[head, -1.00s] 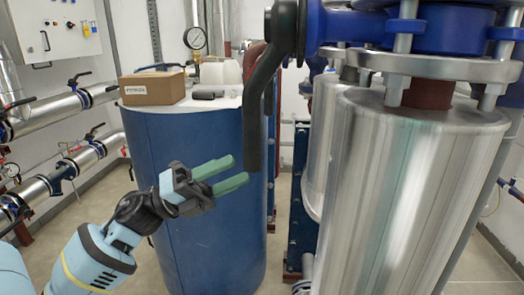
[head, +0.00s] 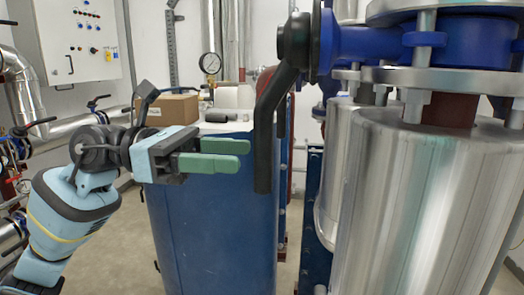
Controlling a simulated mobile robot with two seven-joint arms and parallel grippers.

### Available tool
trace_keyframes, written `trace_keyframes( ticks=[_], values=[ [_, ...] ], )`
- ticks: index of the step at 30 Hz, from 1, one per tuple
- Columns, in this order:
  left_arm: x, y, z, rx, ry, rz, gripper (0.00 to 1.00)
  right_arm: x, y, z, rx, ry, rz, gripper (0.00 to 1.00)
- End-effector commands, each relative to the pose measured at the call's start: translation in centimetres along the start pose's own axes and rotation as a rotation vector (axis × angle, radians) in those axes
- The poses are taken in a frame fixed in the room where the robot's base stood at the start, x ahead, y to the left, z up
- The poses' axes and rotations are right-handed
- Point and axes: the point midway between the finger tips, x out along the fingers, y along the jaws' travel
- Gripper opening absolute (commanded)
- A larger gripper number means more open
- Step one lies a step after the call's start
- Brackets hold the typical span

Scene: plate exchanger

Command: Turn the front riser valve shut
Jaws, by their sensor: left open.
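The front riser valve is a blue body (head: 365,45) with a black lever handle (head: 268,120). The lever hangs down from its hub, slanting a little to the left and then straight down. My left gripper (head: 248,155) is to the left of the lever's lower part, with its green fingers pointing right towards it. The fingers are apart with nothing between them. The tips look close to the lever, but I cannot tell the gap in depth. My right gripper is not in view.
A silver-clad riser (head: 405,215) stands at the right below the valve. A blue drum (head: 215,230) stands behind my gripper, with a cardboard box (head: 172,108) on top. A control panel (head: 80,40) and pipes with black-handled valves are at the left.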

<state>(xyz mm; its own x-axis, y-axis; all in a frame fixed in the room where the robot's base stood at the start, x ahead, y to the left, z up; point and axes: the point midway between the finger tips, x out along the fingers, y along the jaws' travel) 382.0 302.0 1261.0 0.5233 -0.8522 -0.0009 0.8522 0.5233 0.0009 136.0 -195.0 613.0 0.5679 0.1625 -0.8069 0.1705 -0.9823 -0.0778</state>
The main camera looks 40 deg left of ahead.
Motion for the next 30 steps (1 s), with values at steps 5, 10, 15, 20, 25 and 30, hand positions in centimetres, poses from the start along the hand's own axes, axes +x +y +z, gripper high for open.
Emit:
trace_keyframes(
  ticks=[5,10,15,20,25,30],
  values=[
    [2.1,-0.1,0.4,0.004,-0.001,-0.002,0.51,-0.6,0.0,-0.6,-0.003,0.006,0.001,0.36],
    [3.8,-0.1,0.3,0.002,-0.003,-0.001,0.51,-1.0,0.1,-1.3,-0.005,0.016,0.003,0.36],
    [4.9,-0.1,0.2,0.001,-0.002,0.0,0.51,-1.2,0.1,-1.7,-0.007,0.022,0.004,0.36],
    [5.3,-0.1,0.1,0.0,-0.002,-0.001,0.51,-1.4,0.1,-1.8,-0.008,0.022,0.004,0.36],
    [5.4,0.0,0.0,-0.001,-0.001,-0.001,0.51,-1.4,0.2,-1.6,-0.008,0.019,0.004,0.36],
    [5.4,0.0,0.0,-0.001,-0.001,-0.001,0.43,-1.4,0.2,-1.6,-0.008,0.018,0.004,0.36]
  ],
)
